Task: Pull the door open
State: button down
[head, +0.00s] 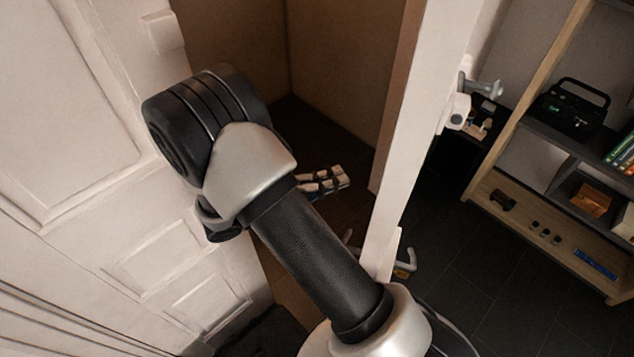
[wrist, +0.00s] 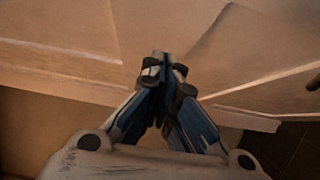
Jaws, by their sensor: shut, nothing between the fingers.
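A white slab, which looks like the door seen nearly edge-on (head: 403,165), stands right of centre in the head view. A lever handle (head: 405,262) juts from it low down, partly behind my arm. Another metal lever (head: 485,88) shows higher on its right side. My gripper (head: 346,176) is shut and empty, left of the slab, its fingers pointing right towards it. In the wrist view the closed fingertips (wrist: 161,62) are in front of a pale panelled surface (wrist: 70,55). I cannot tell whether they touch it.
A white panelled surface (head: 60,110) fills the left, close to my arm. Between it and the slab is a brown-walled recess (head: 335,50). At right, a wooden shelf unit (head: 540,210) holds a black radio (head: 570,105) and books. Dark tiled floor (head: 470,285) is clear in front of it.

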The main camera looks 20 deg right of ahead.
jog(key=s+d, duration=0.2)
jog(key=d, duration=0.4)
jog(key=shift+s+b, duration=0.3)
jog(key=shift+s, duration=0.1)
jog(key=shift+s, duration=0.1)
